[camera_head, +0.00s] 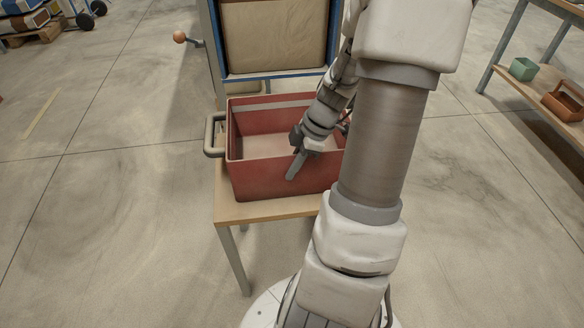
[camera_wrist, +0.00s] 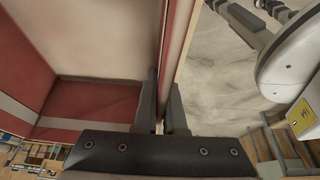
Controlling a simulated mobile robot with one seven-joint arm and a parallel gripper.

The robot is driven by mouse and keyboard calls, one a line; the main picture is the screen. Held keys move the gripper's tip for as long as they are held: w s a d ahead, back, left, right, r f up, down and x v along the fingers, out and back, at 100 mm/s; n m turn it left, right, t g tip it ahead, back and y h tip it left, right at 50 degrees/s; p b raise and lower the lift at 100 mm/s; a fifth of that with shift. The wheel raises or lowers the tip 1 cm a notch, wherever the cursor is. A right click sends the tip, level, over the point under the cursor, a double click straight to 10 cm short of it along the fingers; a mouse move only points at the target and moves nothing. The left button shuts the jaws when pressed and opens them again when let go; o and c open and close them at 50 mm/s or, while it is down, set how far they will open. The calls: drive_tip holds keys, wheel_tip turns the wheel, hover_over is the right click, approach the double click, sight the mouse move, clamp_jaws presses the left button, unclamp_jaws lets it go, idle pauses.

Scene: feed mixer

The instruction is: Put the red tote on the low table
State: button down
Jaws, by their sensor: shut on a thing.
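The red tote (camera_head: 265,176) stands upright, open at the top, on a low wooden-topped table (camera_head: 262,211). It has a grey handle (camera_head: 212,136) on its left side, and its inside looks empty. My gripper (camera_head: 293,170) is at the tote's near wall, with one finger down over the outer face. In the wrist view my gripper (camera_wrist: 161,125) has a finger on each side of the tote's wall (camera_wrist: 169,60) and is shut on it. My arm hides the tote's right end and the right part of the table.
A blue-framed machine with a tan panel (camera_head: 272,36) stands right behind the table, with an orange-knobbed lever (camera_head: 180,37) at its left. A shelf at the right holds a green bin (camera_head: 522,69) and a brown carrier (camera_head: 565,101).

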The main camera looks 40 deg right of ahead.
drive_tip(key=c, duration=1)
unclamp_jaws()
drive_tip(key=p+v, duration=0.4)
drive_tip(key=v, duration=0.8)
drive_tip(key=shift+s, duration=0.1)
